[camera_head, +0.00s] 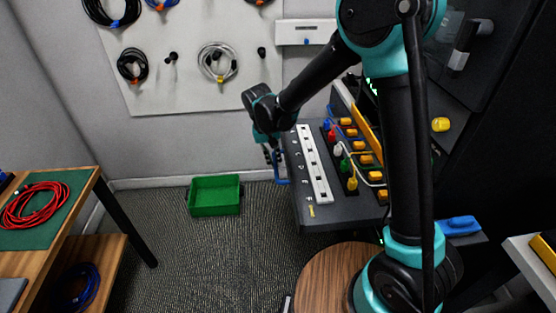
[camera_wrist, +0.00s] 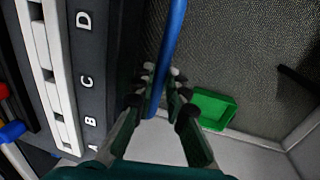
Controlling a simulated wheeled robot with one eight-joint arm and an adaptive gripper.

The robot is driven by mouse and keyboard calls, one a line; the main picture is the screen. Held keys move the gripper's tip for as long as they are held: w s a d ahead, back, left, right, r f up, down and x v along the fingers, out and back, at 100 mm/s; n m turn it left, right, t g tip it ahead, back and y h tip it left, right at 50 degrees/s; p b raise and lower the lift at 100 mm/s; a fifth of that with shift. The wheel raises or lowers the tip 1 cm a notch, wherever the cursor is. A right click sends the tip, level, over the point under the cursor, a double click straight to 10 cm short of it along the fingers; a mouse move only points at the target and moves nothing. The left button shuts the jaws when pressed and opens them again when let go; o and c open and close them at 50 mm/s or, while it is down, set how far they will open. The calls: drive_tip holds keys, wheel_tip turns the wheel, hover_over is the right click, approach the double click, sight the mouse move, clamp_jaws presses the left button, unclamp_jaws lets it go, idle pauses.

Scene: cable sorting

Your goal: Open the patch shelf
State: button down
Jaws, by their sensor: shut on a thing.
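The patch shelf (camera_head: 327,215) is a dark grey unit with a white socket strip (camera_head: 312,165) marked with letters along its top. In the wrist view its lettered top (camera_wrist: 90,60) runs along the left. A blue bar handle (camera_head: 281,172) is on the shelf's left side. It also shows in the wrist view (camera_wrist: 173,45), passing between the fingers. My gripper (camera_head: 272,155) reaches down at that side, and in the wrist view its fingers (camera_wrist: 160,85) are shut around the blue handle. Part of the handle is hidden by the fingers.
Coloured plugs and cables (camera_head: 345,160) stand on the shelf, right of the strip. A green bin (camera_head: 215,208) sits on the floor to the left, with open carpet around it. A wooden table (camera_head: 75,225) with a red cable is at far left. A pegboard (camera_head: 190,85) hangs behind.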

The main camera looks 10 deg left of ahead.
drive_tip(key=c, duration=1.5)
unclamp_jaws()
drive_tip(key=shift+c, duration=0.2)
wheel_tip(320, 180, up, 12)
drive_tip(key=a, duration=0.2)
drive_tip(key=shift+s, duration=0.35)
drive_tip(key=shift+a+f, duration=0.1)
